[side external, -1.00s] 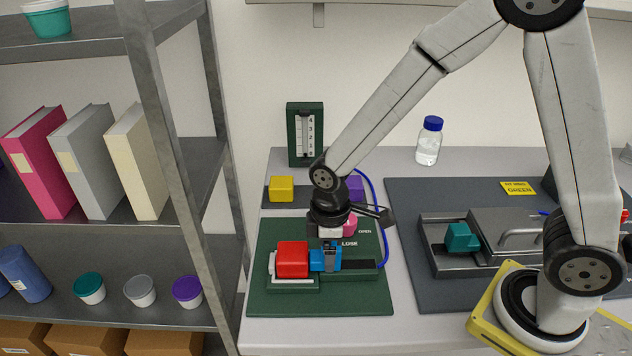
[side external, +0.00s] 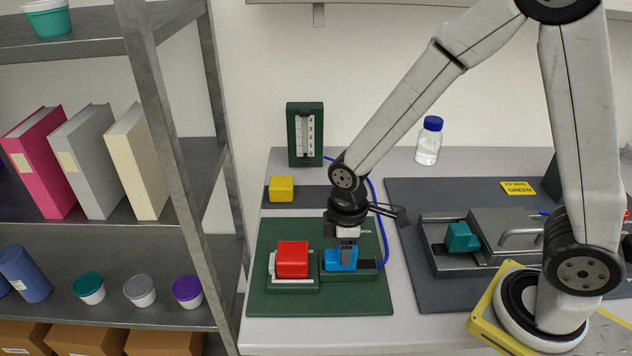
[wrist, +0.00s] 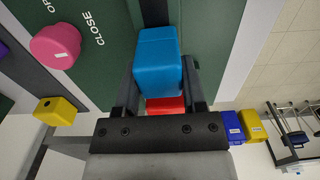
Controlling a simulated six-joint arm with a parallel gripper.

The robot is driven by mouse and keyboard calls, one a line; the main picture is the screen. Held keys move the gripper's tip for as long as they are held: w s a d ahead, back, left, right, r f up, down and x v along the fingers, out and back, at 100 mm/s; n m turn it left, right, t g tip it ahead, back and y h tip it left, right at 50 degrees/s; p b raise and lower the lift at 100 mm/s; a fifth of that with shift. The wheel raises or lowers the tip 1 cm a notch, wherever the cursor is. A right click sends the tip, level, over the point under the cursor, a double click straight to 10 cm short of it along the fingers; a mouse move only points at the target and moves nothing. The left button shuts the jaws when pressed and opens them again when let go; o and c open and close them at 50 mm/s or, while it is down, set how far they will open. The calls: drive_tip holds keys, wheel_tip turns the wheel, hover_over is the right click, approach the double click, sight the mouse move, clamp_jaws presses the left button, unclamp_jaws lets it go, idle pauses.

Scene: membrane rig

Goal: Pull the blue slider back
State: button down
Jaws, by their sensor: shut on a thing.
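The blue slider (side external: 341,259) sits on its dark track on the green rig board (side external: 300,302), to the right of the red block (side external: 292,259) with a gap between them. My gripper (side external: 343,253) reaches down onto the slider from above. In the wrist view the blue slider (wrist: 158,62) lies between the two dark fingers, and my gripper (wrist: 160,85) is shut on it. Part of the red block (wrist: 165,105) shows behind the slider there. The pink knob (wrist: 55,45) by the word CLOSE shows in the wrist view; my arm hides it in the side view.
A yellow block (side external: 281,189) and a green gauge (side external: 305,135) stand behind the board. A blue tube (side external: 382,225) curves along its right side. To the right is a grey mat (side external: 410,195) with a metal fixture holding a teal block (side external: 461,237). A metal shelf (side external: 195,180) stands left.

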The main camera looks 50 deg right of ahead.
drive_tip(key=shift+s+d, duration=0.3)
drive_tip(key=shift+d, duration=0.05)
drive_tip(key=shift+c, duration=0.8)
unclamp_jaws()
drive_tip(key=shift+r, duration=0.1)
drive_tip(key=shift+r, duration=3.85)
drive_tip(key=s+d+f+m+t, duration=0.2)
drive_tip(key=s+d+f+m, duration=0.1)
drive_tip(key=d+m, duration=0.4)
drive_tip(key=shift+f+m+t, duration=0.15)
drive_tip(key=shift+m+t, duration=0.15)
drive_tip(key=shift+m, duration=0.7)
